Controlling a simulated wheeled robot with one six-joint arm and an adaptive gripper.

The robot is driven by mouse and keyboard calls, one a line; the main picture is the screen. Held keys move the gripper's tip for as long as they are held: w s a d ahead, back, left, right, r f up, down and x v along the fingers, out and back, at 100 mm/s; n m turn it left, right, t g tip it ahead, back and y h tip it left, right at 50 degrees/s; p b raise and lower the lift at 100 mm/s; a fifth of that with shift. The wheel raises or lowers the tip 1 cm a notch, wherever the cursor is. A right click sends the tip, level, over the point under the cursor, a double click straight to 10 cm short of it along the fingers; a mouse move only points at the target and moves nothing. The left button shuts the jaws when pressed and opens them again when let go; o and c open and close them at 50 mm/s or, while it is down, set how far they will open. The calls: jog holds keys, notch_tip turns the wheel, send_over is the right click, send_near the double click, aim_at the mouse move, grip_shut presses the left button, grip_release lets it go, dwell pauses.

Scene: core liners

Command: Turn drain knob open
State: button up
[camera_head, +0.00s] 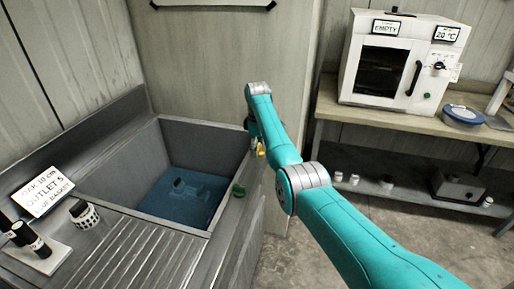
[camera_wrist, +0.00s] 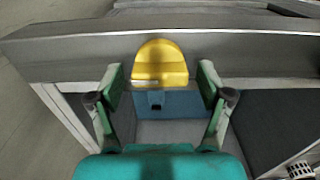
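A yellow knob (camera_wrist: 160,62) sits on the grey sink rim in the wrist view, and a bit of it shows beside my arm in the head view (camera_head: 260,152). My gripper (camera_wrist: 160,84) is open, with one green finger on each side of the yellow knob's lower part; no clear contact shows. In the head view my arm mostly hides the gripper. The frames do not label which knob is the drain's. The sink basin (camera_head: 215,155) holds blue water with a dark object in it.

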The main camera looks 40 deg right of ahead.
notch_tip(320, 180, up, 12)
dwell(0.7)
dwell(0.4)
